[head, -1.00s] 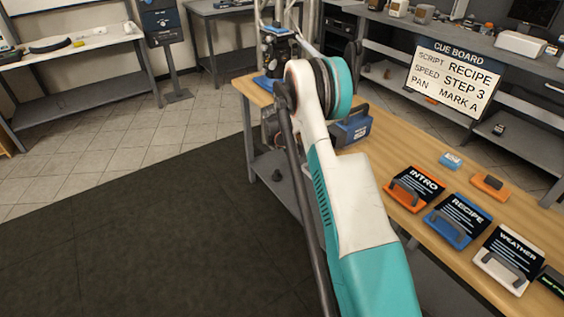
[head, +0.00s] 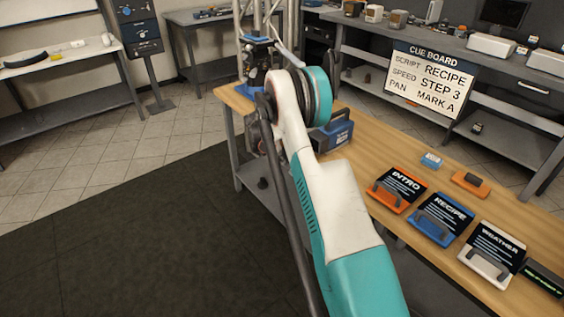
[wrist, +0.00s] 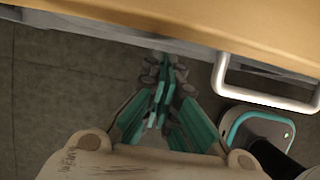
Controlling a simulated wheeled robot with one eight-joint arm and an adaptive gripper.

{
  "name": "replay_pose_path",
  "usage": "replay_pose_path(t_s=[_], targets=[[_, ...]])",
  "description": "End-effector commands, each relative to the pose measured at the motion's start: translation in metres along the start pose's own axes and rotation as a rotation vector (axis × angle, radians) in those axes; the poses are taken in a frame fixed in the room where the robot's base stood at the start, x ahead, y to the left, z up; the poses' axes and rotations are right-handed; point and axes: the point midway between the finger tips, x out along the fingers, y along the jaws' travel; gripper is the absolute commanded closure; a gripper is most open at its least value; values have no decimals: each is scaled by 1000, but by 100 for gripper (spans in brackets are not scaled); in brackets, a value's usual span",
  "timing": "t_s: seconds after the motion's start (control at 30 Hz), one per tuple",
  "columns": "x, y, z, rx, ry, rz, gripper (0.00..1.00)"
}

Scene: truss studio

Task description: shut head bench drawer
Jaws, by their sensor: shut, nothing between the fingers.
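The wooden-topped bench (head: 400,150) runs from the middle to the right in the head view. Its wooden edge (wrist: 220,22) crosses the top of the wrist view, with a grey front below it. A pale bar handle (wrist: 262,98) sticks out from that front at the right. My gripper (wrist: 165,65) is shut and empty, its tips close to the grey front and left of the handle. I cannot tell whether the tips touch it, or how far the drawer is out. In the head view my arm hides the drawer front.
Intro (head: 398,188), recipe (head: 442,219) and weather (head: 490,254) cards stand on the bench. A blue case (head: 336,133) sits behind my arm. A cue board (head: 430,80) hangs on the back shelving. The dark mat (head: 130,240) is clear on the left.

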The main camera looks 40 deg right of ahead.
Motion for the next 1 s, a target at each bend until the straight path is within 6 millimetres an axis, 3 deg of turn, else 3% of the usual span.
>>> replay_pose_path(t_s=[0.1, 0.3, 0.5, 1.0], targets=[[-9, 6, -27, -5, 2, 0, 100], [-61, 4, -22, -3, 2, -1, 100], [-94, 5, -22, -1, 3, -1, 100], [-117, 4, -23, 14, 5, 5, 100]])
